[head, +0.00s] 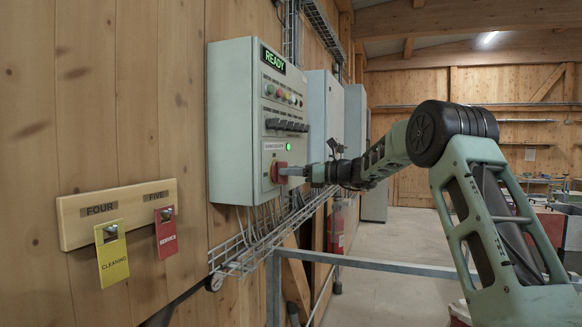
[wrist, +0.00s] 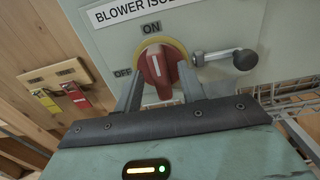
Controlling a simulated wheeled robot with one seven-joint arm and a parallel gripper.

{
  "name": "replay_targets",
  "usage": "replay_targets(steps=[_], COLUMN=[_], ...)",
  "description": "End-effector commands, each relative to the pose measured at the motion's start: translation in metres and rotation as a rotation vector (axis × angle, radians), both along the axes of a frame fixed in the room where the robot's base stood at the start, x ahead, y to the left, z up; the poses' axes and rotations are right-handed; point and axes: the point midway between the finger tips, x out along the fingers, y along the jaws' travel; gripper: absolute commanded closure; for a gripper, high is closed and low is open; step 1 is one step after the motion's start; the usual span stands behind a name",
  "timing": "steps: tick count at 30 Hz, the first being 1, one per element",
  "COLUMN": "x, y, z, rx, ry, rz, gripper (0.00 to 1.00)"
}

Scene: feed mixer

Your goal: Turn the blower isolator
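The blower isolator is a red rotary knob (wrist: 156,68) on a yellow plate, on the front of a pale green control cabinet (head: 232,120). In the wrist view its white mark points up, toward the ON label (wrist: 151,28); the OFF label (wrist: 123,73) is to the left. My gripper (wrist: 160,80) is at the knob, with one finger on each side of it. The fingers are apart and gaps seem to show beside the knob's grip; contact is not clear. In the head view my gripper (head: 291,171) reaches the knob from the right and partly covers it.
A metal rod with a dark ball end (wrist: 245,59) sticks out right of the knob. The cabinet display (head: 273,61) reads READY, and a green lamp (head: 288,146) is lit. A wooden tag board (head: 75,222) holds a yellow tag (head: 112,262) and a red tag (head: 166,238). A wire tray (head: 240,254) runs below.

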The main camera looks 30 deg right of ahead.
Motion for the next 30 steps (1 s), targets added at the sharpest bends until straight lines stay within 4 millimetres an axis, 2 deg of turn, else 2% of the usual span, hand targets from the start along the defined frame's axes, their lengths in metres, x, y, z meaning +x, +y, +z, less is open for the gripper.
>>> replay_targets(steps=[10, 11, 12, 15, 30], x=[0.0038, 0.0038, 0.0037, 0.0036, 0.003], y=[0.0031, 0.0031, 0.0031, 0.003, 0.0031], z=[-0.0008, -0.0007, -0.0007, -0.0006, -0.005], rx=[0.0, 0.0, 0.0, 0.0, -0.081], ry=[0.0, 0.0, 0.0, 0.0, -0.066], rz=[0.0, 0.0, 0.0, 0.0, 0.0], gripper=[0.6, 0.66, 0.77, 1.0, 1.0])
